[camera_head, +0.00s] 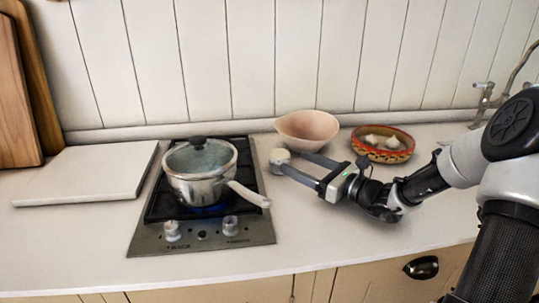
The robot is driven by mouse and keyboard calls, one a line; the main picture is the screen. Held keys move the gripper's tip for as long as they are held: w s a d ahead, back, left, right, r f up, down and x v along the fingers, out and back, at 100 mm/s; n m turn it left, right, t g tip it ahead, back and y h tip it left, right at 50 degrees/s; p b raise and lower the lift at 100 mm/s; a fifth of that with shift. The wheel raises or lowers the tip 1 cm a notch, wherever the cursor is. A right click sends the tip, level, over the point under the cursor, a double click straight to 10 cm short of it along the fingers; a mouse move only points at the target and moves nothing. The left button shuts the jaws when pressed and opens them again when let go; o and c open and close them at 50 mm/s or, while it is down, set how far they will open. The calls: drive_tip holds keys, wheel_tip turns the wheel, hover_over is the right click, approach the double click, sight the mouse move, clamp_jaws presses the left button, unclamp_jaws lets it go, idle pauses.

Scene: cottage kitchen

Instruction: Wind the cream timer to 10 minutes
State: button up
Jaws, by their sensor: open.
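A small cream rounded object (279,156), which looks like the timer, stands on the counter just right of the hob. Its dial and any markings are too small to read. My gripper (293,162) reaches in from the right, low over the counter, with its two fingers apart. The fingertips are at the cream object. The nearer finger overlaps its lower edge in the picture, and I cannot tell whether they touch.
A lidded steel saucepan (196,187) stands on the hob (147,236) over a blue flame, its handle pointing toward my gripper. A pink bowl (307,131) and a patterned dish (382,156) holding pale garlic-like bulbs stand behind my gripper. A white board (88,174) lies left. The front right counter is clear.

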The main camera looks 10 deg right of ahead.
drive_tip(key=b+x, duration=0.2)
drive_tip(key=x, duration=1)
drive_tip(key=shift+s+d, duration=0.1)
drive_tip(key=shift+c, duration=0.5)
drive_tip(key=c, duration=1)
drive_tip(key=shift+h, duration=0.3)
drive_tip(key=shift+d+m+t, duration=0.1)
drive_tip(key=shift+m+t, duration=0.2)
drive_tip(key=o, duration=1.1)
drive_tip(key=p+v, duration=0.3)
drive_tip(key=v, duration=1.4)
drive_tip(key=shift+s+r, duration=0.1)
drive_tip(key=shift+s, duration=0.05)
